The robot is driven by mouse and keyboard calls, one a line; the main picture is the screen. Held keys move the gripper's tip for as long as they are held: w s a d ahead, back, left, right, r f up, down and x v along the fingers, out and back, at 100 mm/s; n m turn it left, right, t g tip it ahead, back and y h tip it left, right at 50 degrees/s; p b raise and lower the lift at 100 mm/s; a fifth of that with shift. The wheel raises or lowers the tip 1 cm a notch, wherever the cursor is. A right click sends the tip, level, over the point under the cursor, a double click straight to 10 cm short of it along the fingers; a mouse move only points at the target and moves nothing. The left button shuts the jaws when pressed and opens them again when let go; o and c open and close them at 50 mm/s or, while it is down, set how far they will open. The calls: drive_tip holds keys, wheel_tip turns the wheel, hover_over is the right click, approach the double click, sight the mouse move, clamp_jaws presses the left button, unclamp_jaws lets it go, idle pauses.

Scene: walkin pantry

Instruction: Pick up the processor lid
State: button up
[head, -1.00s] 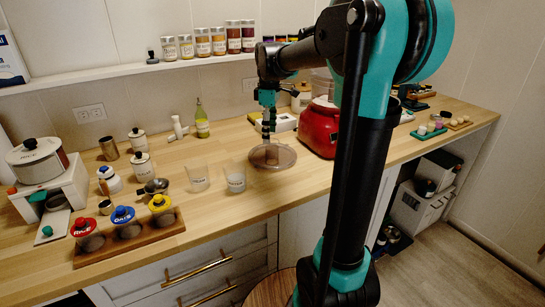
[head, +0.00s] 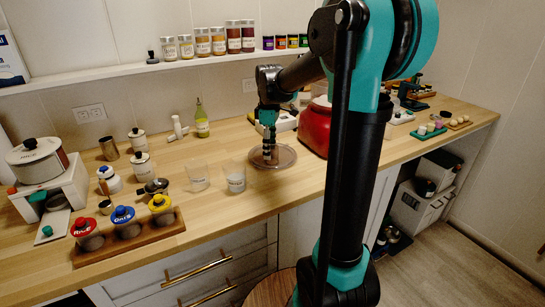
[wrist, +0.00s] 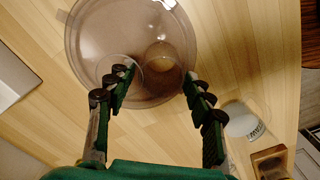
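The processor lid (head: 284,158) is a clear, round, shallow disc lying on the wooden counter, left of the red food processor (head: 315,130). My gripper (head: 268,150) points down over the lid in the head view. In the wrist view my gripper (wrist: 157,78) is open, its two fingers apart over the lid's near part, with nothing between them. I cannot tell whether the fingertips touch the lid.
Two frosted cups (head: 197,178) (head: 235,177) stand just left of the lid. A wooden rack (head: 150,238) holds jars with red, blue and yellow lids. A green bottle (head: 201,120) stands behind. Bare counter (head: 270,190) lies in front of the lid.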

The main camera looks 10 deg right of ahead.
clamp_jaws()
drive_tip(key=shift+r, duration=0.1)
idle(0.3)
